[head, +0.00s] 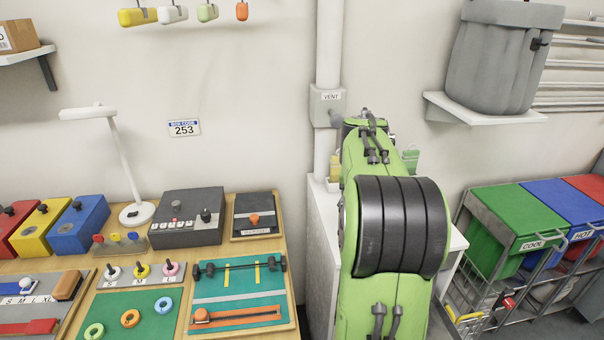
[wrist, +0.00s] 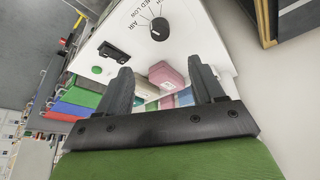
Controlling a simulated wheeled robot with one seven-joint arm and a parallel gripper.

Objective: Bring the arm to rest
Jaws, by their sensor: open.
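My arm is green with black bands and rises in the middle of the head view, in front of a white cabinet (head: 322,225). My gripper is hidden behind the arm there. In the wrist view my gripper (wrist: 160,78) shows two dark fingers, spread apart with nothing held between them. Beyond the fingers is a white panel (wrist: 130,45) with a black dial (wrist: 159,29) marked AIR, LOW and MED. A pink block (wrist: 166,76) shows in the gap between the fingers, apart from them as far as I can tell.
A wooden bench with a lamp (head: 137,212), a grey control box (head: 187,217) and coloured trays stands at left. Green (head: 515,210) and blue (head: 562,205) lidded bins stand at right. A shelf (head: 487,110) holds a grey bin above. A vent pipe (head: 329,50) runs up the wall.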

